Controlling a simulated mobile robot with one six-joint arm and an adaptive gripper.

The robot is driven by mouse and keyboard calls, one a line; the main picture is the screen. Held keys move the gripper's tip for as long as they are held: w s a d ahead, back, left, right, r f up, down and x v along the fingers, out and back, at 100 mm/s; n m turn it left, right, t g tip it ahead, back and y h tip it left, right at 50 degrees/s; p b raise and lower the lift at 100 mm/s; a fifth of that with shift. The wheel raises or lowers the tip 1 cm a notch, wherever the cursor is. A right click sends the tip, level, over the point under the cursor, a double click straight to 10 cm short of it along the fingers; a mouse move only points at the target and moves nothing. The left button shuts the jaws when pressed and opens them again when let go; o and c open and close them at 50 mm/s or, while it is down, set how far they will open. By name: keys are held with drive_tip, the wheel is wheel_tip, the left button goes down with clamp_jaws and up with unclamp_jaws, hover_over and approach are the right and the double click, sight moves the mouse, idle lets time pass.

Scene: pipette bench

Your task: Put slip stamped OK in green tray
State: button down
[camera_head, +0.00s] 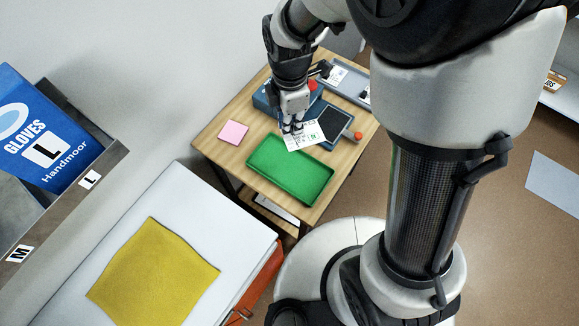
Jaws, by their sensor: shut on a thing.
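A white paper slip (306,135) with dark print and a small green mark is at my gripper (292,128). My gripper points down and is shut on the slip's left part. The print is too small to read, so I cannot tell whether it says OK. The empty green tray (262,158) lies on the wooden table just in front of the slip. The slip's near corner is close to the tray's back edge; I cannot tell its height above the table.
A dark pad in a blue-grey frame (347,120) with an orange knob (358,135) lies right of the slip. A blue box (262,100) stands behind my gripper. A pink note pad (233,132) lies at the left. A grey tray (361,93) with a white card is at the back.

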sight(279, 171)
drive_tip(key=a+f+n+b, duration=0.1)
drive_tip(key=f+n+b, duration=0.1)
drive_tip(key=f, duration=0.4)
drive_tip(key=s+a+f+n+b, duration=0.1)
drive_tip(key=f+n+b, duration=0.1)
drive_tip(key=f, duration=0.5)
drive_tip(key=s+a+f+n+b, duration=0.1)
drive_tip(key=f+n+b, duration=0.2)
drive_tip(key=f, duration=0.3)
drive_tip(key=shift+a+f, duration=0.25)
drive_tip(key=shift+f, duration=0.1)
drive_tip(key=shift+r, duration=0.1)
drive_tip(key=c, duration=2.1)
unclamp_jaws()
drive_tip(key=shift+f, duration=0.2)
drive_tip(key=o, duration=0.5)
